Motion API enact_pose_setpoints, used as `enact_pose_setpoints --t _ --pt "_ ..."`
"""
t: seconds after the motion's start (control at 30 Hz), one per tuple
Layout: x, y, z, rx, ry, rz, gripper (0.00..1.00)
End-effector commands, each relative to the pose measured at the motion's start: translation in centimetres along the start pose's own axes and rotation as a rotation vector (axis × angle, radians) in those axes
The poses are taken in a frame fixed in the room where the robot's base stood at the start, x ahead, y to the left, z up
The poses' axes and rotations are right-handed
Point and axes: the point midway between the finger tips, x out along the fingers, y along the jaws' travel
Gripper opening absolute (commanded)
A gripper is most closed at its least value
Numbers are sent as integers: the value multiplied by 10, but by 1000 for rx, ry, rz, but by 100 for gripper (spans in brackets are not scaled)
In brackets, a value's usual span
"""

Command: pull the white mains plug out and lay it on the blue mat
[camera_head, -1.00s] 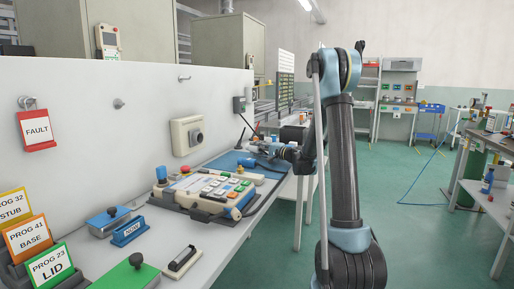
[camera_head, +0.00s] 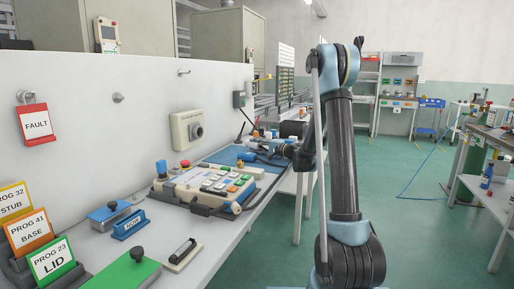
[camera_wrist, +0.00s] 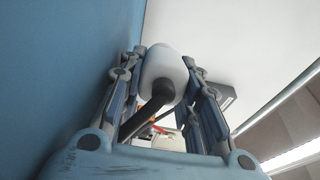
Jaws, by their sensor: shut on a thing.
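My gripper (camera_wrist: 165,75) is shut on the white mains plug (camera_wrist: 163,66), with one finger pair on each side of it. A dark cord (camera_wrist: 150,106) runs from the plug back toward my palm. The mat also fills the left of the wrist view (camera_wrist: 60,60). The plug is too small to make out in the head view. Whether it touches the mat I cannot tell.
A keypad panel (camera_head: 213,184) with coloured buttons lies on the bench just in front of the mat.

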Motion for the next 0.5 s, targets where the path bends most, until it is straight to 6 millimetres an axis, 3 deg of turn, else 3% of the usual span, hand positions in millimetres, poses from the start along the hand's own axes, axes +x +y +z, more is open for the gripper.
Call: enact_pose_setpoints --t 0.03,0.07,0.17,0.5 --pt "0 1 0 0 0 0 0" --pt "0 1 0 0 0 0 33" --pt "0 1 0 0 0 0 54" --pt "-1 2 0 -1 0 2 54"
